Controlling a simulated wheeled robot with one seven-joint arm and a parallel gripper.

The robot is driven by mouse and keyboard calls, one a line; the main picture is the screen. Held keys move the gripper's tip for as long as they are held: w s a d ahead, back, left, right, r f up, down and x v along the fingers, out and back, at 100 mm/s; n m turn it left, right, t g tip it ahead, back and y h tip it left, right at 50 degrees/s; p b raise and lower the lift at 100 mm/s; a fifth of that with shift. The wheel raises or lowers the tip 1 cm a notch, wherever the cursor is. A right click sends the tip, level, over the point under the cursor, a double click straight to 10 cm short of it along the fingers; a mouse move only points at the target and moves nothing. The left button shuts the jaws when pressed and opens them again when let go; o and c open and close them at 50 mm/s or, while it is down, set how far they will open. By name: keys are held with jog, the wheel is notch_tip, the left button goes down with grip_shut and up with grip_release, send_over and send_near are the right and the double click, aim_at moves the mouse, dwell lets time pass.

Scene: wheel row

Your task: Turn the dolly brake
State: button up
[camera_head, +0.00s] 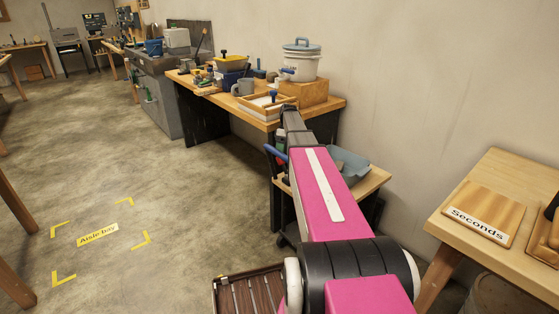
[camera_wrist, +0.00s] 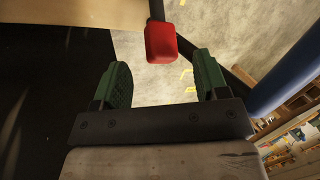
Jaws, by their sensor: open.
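The dolly (camera_head: 372,187) stands beyond my arm in the head view, with a light wooden top and dark legs. A red block-like tab (camera_wrist: 160,42) on a dark rod shows in the wrist view; it looks like the brake lever's end. My gripper (camera_wrist: 160,78) is open, its two green fingers apart and nothing between them. The red tab lies just ahead of the fingertips, roughly centred in the gap; I cannot tell whether it touches them. In the head view my arm hides most of the gripper and the brake.
A blue-grey bin (camera_head: 351,165) rests on the dolly. A thick blue bar (camera_wrist: 285,78) runs close to the right finger. The workbench (camera_head: 325,103) with several tools and a pot stands behind. A wooden table (camera_head: 505,170) is at right. The floor (camera_head: 150,190) at left is clear.

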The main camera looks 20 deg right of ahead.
aim_at(283, 167)
jog(key=x, duration=0.5)
jog(key=shift+s+a+f, duration=0.1)
jog(key=shift+a+f, duration=0.05)
jog(key=shift+f, duration=0.15)
